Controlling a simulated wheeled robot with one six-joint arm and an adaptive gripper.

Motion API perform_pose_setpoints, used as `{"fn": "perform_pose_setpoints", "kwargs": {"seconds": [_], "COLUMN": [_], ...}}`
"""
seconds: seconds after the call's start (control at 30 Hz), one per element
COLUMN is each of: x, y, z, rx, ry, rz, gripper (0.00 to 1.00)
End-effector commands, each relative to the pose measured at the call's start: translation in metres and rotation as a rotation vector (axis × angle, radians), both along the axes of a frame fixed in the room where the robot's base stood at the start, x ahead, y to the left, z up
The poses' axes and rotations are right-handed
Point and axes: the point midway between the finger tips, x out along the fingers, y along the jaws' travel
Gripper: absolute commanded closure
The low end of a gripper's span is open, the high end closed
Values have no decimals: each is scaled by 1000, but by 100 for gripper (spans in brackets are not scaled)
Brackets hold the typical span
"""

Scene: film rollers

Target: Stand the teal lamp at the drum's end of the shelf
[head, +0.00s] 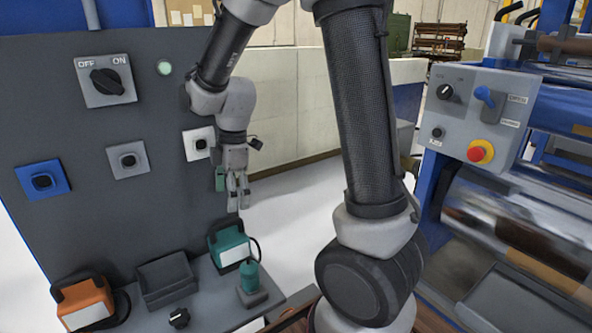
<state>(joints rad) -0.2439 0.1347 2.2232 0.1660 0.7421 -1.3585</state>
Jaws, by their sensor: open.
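The teal lamp (229,246), a boxy work lamp with a black handle, a pale front and a dark cable, stands upright toward the right part of the grey shelf (212,294). My gripper (239,203) points down above the lamp, open and empty, with a visible gap below its fingertips. The shiny metal drum (500,232) is in the machine at the right, beyond the shelf's right end. My arm hides part of the space between shelf and drum.
A control box (482,115) with a red button is at right.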

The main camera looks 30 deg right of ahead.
Motion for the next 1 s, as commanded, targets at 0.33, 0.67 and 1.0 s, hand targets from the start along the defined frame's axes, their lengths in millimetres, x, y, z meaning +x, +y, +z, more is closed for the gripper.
{"fn": "perform_pose_setpoints", "kwargs": {"seconds": [0.33, 0.67, 1.0], "x": [-107, -188, -193], "y": [-85, -122, -124], "z": [114, 137, 137], "rx": [74, 186, 195], "ry": [-127, -196, -197], "rz": [-868, -1436, -1478], "gripper": [20, 20, 20]}}
